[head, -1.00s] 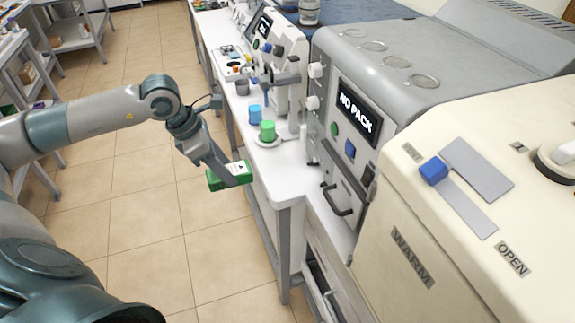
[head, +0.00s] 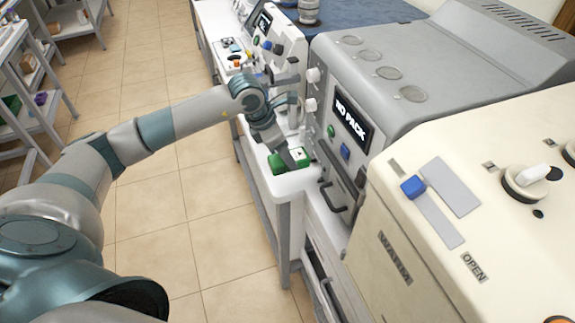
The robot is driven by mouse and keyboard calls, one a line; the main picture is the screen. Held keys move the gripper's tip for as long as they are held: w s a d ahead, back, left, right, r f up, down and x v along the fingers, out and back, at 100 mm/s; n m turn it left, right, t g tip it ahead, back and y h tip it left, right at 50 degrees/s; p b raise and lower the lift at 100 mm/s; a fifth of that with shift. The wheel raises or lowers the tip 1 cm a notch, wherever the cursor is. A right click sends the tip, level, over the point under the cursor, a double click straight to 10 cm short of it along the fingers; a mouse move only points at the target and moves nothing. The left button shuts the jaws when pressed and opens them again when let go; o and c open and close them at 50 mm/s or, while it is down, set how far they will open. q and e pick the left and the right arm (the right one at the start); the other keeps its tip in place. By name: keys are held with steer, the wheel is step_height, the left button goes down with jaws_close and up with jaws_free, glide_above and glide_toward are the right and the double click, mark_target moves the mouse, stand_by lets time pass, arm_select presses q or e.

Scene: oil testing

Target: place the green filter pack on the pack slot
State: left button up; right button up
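The green filter pack (head: 280,165), with a white label on top, is in my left gripper (head: 296,158) in the head view. The gripper is shut on it, at the front end of the white counter, close to the grey machine (head: 330,95). I cannot tell whether the pack touches the counter. The machine's display (head: 350,116) reads "NO PACK". I cannot make out for certain which part is the pack slot. My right gripper is not in view.
A cream machine (head: 480,180) with a blue slider (head: 413,187) stands at the front right. A drawer handle (head: 333,197) sticks out below the display. A second white instrument (head: 280,40) stands farther along the counter. The tiled floor (head: 150,215) at left is clear.

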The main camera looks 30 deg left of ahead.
mark_target(287, 168)
arm_select(q)
steer(key=shift+a+f, duration=0.1)
steer(key=shift+f, duration=0.3)
step_height(287, 168, down, 5)
steer(key=shift+r+b, duration=0.15)
steer(key=shift+b, duration=0.75)
steer(key=shift+w+d, duration=0.1)
steer(key=shift+d, duration=0.1)
steer(key=shift+f, duration=0.2)
steer(key=shift+f, duration=0.1)
steer(key=o, duration=1.1)
steer(key=shift+o, duration=0.2)
